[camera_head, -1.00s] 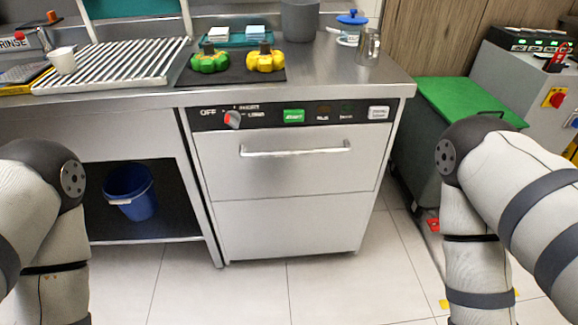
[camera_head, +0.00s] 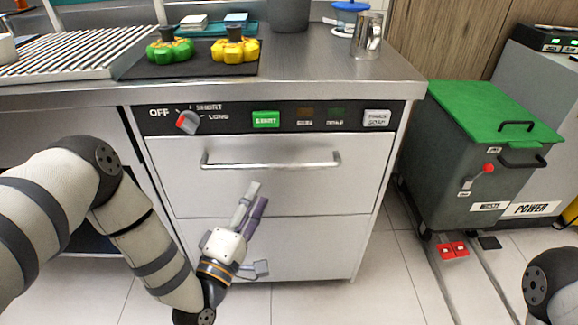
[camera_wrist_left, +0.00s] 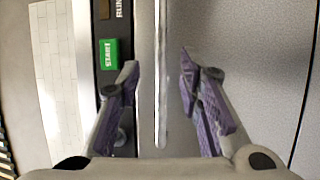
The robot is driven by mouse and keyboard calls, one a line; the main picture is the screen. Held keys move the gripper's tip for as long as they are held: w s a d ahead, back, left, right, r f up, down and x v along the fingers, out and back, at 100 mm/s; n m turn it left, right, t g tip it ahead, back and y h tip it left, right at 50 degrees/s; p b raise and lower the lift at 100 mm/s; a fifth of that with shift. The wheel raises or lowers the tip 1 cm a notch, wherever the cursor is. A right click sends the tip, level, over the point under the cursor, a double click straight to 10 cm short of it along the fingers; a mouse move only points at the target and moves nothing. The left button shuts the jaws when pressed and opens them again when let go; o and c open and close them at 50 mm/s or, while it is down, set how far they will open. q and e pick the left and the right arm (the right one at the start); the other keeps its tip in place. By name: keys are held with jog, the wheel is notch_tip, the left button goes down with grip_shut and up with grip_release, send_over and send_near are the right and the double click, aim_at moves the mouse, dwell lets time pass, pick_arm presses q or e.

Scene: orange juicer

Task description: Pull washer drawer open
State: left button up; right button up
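The washer (camera_head: 360,232) stands under the steel counter, and its front drawer panel (camera_head: 190,190) is closed, flush with the front. A silver bar handle (camera_head: 270,165) runs across its upper part. My left gripper (camera_head: 256,194) is in front of the panel, below the handle in the head view, with its fingers pointing up. In the left wrist view, the purple-padded fingers of the left gripper (camera_wrist_left: 158,72) are apart. The handle (camera_wrist_left: 161,90) shows between and beyond them, and nothing is held. My right gripper is out of view; only part of the right arm shows.
A control strip with a red-tipped dial (camera_head: 187,122) and green start button (camera_head: 265,119) lies above the panel. A green-lidded bin (camera_head: 470,150) stands to the right. Green and yellow objects (camera_head: 235,50) sit on the counter. Floor is clear between washer and bin.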

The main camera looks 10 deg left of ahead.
aim_at(269, 169)
pick_arm(q)
jog(key=x, duration=0.9)
jog(key=shift+w, duration=0.2)
jog(key=shift+c, duration=0.5)
grip_shut()
